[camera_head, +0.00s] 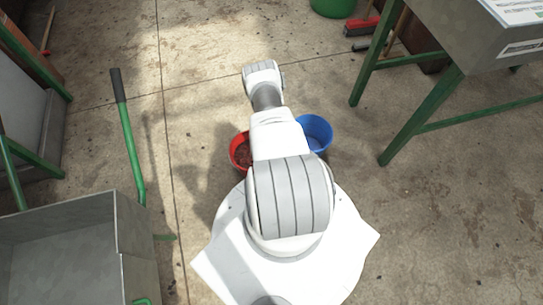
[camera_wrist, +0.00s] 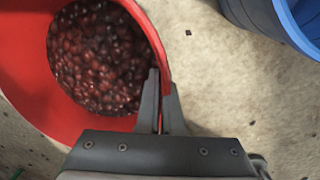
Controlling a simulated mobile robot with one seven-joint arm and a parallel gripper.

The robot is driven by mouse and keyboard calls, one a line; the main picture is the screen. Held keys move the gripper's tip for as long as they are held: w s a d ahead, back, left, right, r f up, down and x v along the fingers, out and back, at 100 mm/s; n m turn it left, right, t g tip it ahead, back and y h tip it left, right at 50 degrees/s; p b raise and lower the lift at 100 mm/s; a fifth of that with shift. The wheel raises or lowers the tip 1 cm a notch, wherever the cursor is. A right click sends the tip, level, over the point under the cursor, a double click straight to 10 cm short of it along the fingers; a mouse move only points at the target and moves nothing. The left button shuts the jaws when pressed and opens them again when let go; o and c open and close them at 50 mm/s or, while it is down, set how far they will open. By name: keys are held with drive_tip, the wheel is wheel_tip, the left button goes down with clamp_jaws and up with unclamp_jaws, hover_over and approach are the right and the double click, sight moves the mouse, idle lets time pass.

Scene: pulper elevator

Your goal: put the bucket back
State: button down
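A red bucket (camera_wrist: 25,50) filled with dark red coffee cherries (camera_wrist: 95,55) takes up the left of the wrist view. In the head view the red bucket (camera_head: 236,158) shows only partly, left of my arm, which hides the rest. My gripper (camera_wrist: 163,82) has one finger inside the bucket's rim and one outside, closed on the thin wall. My gripper is hidden behind my arm in the head view. A blue bucket (camera_head: 318,128) stands right of my arm. Its rim also shows at the wrist view's top right (camera_wrist: 290,22), apart from my gripper.
A grey metal bin (camera_head: 75,215) with a green handle bar (camera_head: 130,140) is at the lower left. A green-legged table (camera_head: 480,35) stands at the upper right. A green bucket (camera_head: 333,6) and a red brush (camera_head: 362,27) are at the back. The concrete floor ahead is clear.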

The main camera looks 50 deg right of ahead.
drive_tip(key=shift+w, duration=0.1)
drive_tip(key=c, duration=1.1)
unclamp_jaws()
drive_tip(key=shift+f, duration=0.1)
drive_tip(key=shift+o, duration=0.2)
